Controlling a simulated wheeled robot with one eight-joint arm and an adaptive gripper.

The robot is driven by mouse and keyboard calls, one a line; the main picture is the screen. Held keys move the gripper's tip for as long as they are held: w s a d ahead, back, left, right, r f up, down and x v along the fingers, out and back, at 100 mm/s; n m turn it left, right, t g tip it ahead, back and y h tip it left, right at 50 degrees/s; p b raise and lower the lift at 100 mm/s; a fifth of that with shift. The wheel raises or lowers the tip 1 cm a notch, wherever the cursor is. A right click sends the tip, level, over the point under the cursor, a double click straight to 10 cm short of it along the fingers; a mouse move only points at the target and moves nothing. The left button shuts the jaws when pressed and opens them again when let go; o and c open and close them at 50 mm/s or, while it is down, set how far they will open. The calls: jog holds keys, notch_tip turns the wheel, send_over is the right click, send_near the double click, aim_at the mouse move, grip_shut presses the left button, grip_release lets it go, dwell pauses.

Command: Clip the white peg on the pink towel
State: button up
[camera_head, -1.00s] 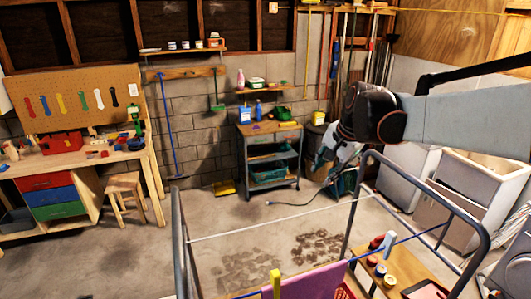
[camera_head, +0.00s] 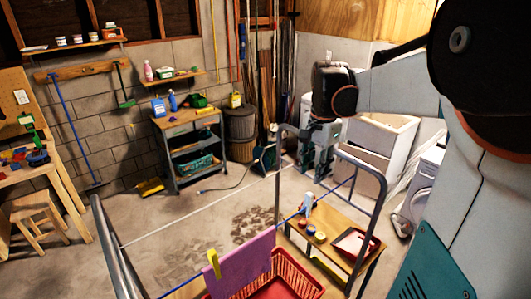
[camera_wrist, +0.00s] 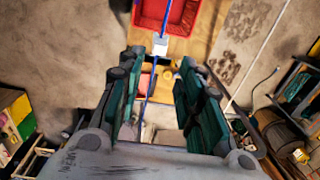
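The pink towel (camera_head: 245,265) hangs over the blue line of a metal rack in the head view. A yellow peg (camera_head: 213,263) sits at its upper left corner. The white peg (camera_head: 308,203) stands on the same line, to the right of the towel and apart from it. It also shows in the wrist view (camera_wrist: 161,45), on the blue line. My gripper (camera_head: 322,150) points down above the white peg in the head view. In the wrist view my gripper (camera_wrist: 161,58) is open, with the peg in the gap near the fingertips, no finger visibly touching it. I cannot make out the towel there.
A red basket (camera_head: 290,278) stands beneath the towel. A low wooden bench (camera_head: 315,242) with small jars (camera_head: 311,230) and a red tray (camera_head: 357,242) is behind the line. The rack's metal frame (camera_head: 378,200) rises at the right. Open floor lies behind the rack.

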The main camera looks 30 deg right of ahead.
aim_at(310, 193)
jog(key=shift+w+f+b, duration=0.2)
jog(key=shift+f+b, duration=3.35)
jog(key=shift+f, duration=1.7)
jog(key=shift+c, duration=0.5)
grip_shut()
jog(key=shift+r, duration=0.15)
jog(key=shift+r+p, duration=1.8)
jog(key=shift+r, duration=0.85)
jog(key=shift+a, duration=0.15)
